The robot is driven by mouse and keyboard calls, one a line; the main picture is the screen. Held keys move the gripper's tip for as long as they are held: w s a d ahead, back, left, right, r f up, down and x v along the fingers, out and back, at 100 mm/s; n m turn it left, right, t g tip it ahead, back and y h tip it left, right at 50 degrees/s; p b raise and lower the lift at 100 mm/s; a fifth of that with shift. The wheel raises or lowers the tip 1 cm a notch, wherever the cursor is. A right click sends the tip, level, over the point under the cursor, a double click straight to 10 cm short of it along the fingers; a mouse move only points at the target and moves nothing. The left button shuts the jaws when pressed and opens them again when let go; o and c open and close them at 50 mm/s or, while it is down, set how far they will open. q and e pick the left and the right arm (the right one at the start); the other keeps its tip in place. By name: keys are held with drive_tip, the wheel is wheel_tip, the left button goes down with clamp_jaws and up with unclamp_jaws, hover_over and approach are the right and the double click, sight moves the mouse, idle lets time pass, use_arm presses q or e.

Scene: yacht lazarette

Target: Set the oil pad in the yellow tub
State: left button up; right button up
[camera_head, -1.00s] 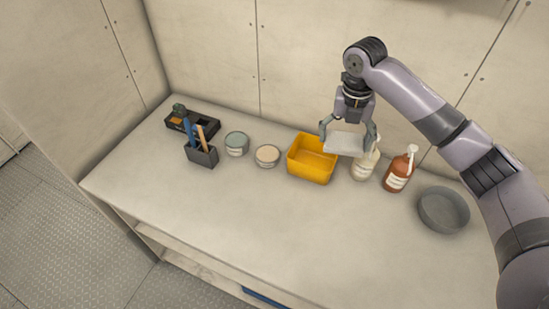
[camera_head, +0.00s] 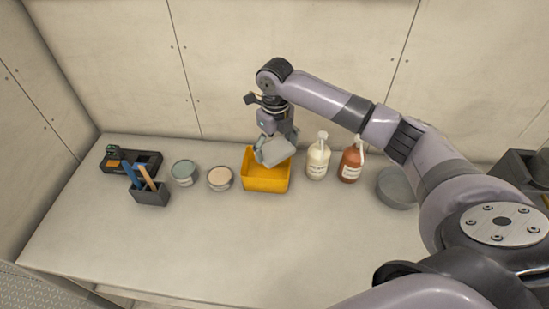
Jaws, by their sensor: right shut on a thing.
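The yellow tub (camera_head: 265,181) stands on the bench near the middle of the head view. The pale grey oil pad (camera_head: 275,151) is held tilted over the tub, its lower part at or just inside the tub's opening. My right gripper (camera_head: 274,142) is shut on the pad, directly above the tub. The pad hides part of the tub's inside, and I cannot tell whether it touches the tub. My left gripper is not in view.
A cream pump bottle (camera_head: 318,160) and a brown pump bottle (camera_head: 351,164) stand right of the tub, then a grey round pan (camera_head: 397,188). Left are a peach-lidded tin (camera_head: 220,178), a green-lidded tin (camera_head: 184,173) and a tool holder (camera_head: 151,192). The bench front (camera_head: 200,245) is clear.

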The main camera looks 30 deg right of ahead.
wheel_tip(320, 180, down, 3)
drive_tip(key=shift+r, duration=0.1)
wheel_tip(320, 180, down, 4)
drive_tip(key=shift+r+p, duration=0.1)
drive_tip(key=shift+p, duration=0.55)
drive_tip(key=shift+f, duration=0.4)
drive_tip(key=o, duration=1.2)
drive_tip(key=shift+c, duration=0.2)
